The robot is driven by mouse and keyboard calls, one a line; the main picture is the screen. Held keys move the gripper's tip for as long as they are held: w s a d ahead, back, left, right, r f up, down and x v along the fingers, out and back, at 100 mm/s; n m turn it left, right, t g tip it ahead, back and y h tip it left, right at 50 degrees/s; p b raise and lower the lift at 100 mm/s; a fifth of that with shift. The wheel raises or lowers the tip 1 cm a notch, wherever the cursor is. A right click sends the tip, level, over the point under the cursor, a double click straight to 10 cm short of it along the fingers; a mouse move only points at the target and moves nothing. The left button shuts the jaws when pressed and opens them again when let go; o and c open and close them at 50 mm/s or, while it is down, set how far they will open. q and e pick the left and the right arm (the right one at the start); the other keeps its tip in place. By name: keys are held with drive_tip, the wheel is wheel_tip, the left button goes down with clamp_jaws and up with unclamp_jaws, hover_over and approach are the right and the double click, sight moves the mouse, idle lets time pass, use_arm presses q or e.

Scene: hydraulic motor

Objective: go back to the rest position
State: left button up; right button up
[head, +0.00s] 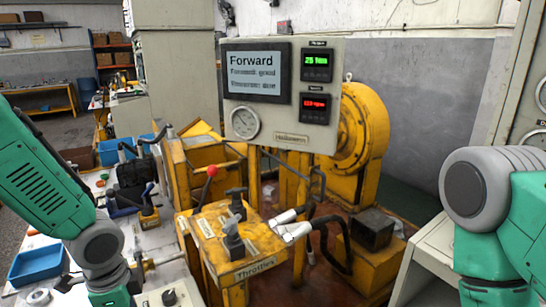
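My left arm comes in from the left edge, and its green and grey links leave the picture at the bottom left. Its gripper is out of view. My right arm shows as green and grey links at the right edge, and its gripper is also out of view. A yellow throttle box (262,268) with black levers (234,240) and a red-knobbed lever (212,171) stands in the middle. Two pale handles (290,226) stick out at its right, beside a curved black bar (345,262).
A panel (291,90) reads "Forward" and has a gauge (245,123) and two small displays. A yellow machine (365,130) stands behind it. At left, a white table holds a blue tray (37,265), a black-and-yellow tool (150,212) and small parts. A grey cabinet edge (425,265) is at right.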

use_arm(q)
drive_tip(key=s+d+f+n+h+b, duration=0.25)
drive_tip(key=s+f+n, duration=0.45)
drive_tip(key=s+f, duration=0.7)
drive_tip(key=s+a+f+n+y, duration=0.2)
drive_tip(key=s+a+f+n, duration=0.1)
drive_tip(key=s+f+n, duration=0.3)
drive_tip(key=shift+s+a+f+b, duration=0.15)
drive_tip(key=shift+s+f+b, duration=0.2)
drive_tip(key=shift+s, duration=0.75)
use_arm(e)
wheel_tip(320, 180, down, 3)
drive_tip(key=shift+s, duration=0.1)
use_arm(q)
drive_tip(key=shift+w+f, duration=0.1)
idle(2.0)
